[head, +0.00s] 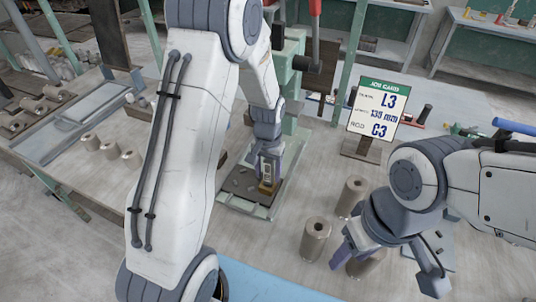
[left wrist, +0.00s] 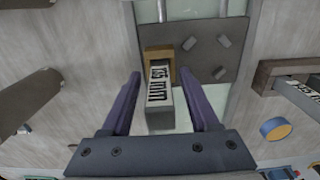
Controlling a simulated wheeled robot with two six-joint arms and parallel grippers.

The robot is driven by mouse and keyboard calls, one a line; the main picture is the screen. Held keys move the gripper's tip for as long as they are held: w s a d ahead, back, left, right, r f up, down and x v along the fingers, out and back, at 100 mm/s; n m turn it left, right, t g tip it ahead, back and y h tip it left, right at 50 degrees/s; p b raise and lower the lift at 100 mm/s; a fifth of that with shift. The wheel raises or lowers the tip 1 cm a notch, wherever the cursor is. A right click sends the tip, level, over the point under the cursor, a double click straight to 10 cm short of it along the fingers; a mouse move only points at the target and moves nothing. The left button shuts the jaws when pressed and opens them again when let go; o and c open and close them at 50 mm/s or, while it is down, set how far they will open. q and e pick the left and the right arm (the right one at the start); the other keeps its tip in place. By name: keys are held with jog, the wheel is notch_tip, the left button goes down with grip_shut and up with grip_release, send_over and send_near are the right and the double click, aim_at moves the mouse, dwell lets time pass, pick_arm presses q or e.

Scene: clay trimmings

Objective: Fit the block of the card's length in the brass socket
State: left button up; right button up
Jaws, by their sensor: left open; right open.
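The brass socket (left wrist: 158,52) is on a dark plate (left wrist: 215,60). A grey block (left wrist: 159,105) with a printed mm label sits with its far end at the socket; its number is not clear. My left gripper (left wrist: 161,78) is open, its fingers on either side of the block with gaps visible. In the head view the block (head: 267,172) looks upright in the socket. My right gripper (head: 388,274) is open and empty above the table.
Small grey pieces (left wrist: 222,72) lie on the dark plate.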

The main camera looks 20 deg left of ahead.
pick_arm(q)
notch_tip(320, 180, up, 11)
jog(key=shift+b, duration=0.35)
jog(key=s+d+r+m, duration=0.3)
jog(key=s+d+r, duration=0.1)
jog(key=s+d, duration=0.7)
jog(key=s+d+m+h, duration=0.1)
jog(key=s+d+m, duration=0.2)
jog(key=s, duration=0.9)
jog(key=shift+s+f+m, duration=0.15)
jog(key=shift+s+m, duration=0.2)
jog(key=shift+m, duration=0.15)
